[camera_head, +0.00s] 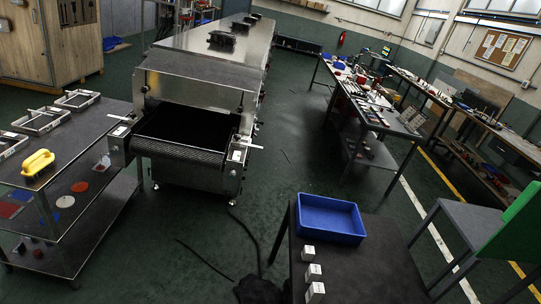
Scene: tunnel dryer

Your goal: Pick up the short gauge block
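Three small white blocks stand in a row along the left edge of a dark table at the bottom right. The far block (308,253) looks the smallest, the middle block (313,273) a little larger, and the near block (315,293) the tallest. The near one is close to the bottom edge of the picture. They stand apart from each other. I cannot tell for sure which is the short gauge block, as distance also changes their size. My gripper's fingers cannot be made out.
A blue bin (331,218) sits behind the blocks on the dark table (378,266). The dryer (205,75) and a cart with a yellow-handled tool (38,163) are left. Black cables (245,231) cross the floor.

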